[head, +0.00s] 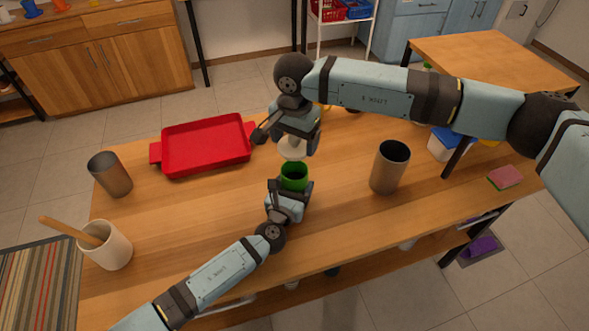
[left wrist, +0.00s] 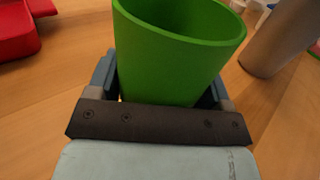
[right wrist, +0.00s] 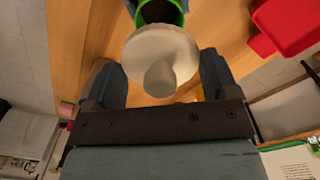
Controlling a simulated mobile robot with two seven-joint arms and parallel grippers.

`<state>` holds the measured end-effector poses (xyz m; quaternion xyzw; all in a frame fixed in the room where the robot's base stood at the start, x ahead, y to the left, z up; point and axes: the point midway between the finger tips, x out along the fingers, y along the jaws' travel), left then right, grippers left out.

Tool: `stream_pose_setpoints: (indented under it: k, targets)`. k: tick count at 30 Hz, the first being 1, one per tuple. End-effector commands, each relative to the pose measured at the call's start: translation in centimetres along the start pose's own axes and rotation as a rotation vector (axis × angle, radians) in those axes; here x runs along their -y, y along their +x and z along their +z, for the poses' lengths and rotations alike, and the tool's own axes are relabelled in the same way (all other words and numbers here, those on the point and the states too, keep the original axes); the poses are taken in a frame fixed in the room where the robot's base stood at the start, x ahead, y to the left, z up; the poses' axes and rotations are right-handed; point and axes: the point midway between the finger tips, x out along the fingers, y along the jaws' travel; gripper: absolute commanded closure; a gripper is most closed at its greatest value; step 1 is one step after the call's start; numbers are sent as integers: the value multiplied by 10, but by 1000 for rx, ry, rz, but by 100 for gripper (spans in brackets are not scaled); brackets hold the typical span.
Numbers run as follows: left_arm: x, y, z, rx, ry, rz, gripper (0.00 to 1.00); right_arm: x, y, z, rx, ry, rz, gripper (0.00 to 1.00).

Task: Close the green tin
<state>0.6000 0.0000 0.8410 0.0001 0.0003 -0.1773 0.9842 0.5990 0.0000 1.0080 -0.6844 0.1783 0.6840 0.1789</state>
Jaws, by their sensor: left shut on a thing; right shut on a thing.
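The green tin (head: 294,177) is upright and open at the top, near the middle of the wooden table. It fills much of the left wrist view (left wrist: 180,55), and its dark inside shows in the right wrist view (right wrist: 162,12). My left gripper (head: 290,190) is shut on the tin's sides from the near side. My right gripper (head: 296,140) is shut on a white lid with a round knob (head: 292,149), held just above the tin and apart from it. The lid also shows between the fingers in the right wrist view (right wrist: 160,58).
A red tray (head: 207,146) lies left of the grippers. A metal cup (head: 390,168) stands to the right, another (head: 110,174) at the far left. A white crock (head: 106,248) with a wooden stick is at the near left. A sponge (head: 505,177) lies at the right edge.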

Motion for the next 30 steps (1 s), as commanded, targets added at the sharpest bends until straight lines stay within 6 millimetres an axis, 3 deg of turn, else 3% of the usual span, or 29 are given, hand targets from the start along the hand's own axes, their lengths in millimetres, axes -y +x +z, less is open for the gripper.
stream_pose_setpoints:
  k: [9,23,30]
  targets:
    - [0,0,0,0,0,0,69,0,42,1,0,-1,1,42]
    - [0,0,0,0,0,0,69,0,42,1,-1,-1,1,42]
    - [0,0,0,0,0,0,69,0,52,1,0,-1,2,42]
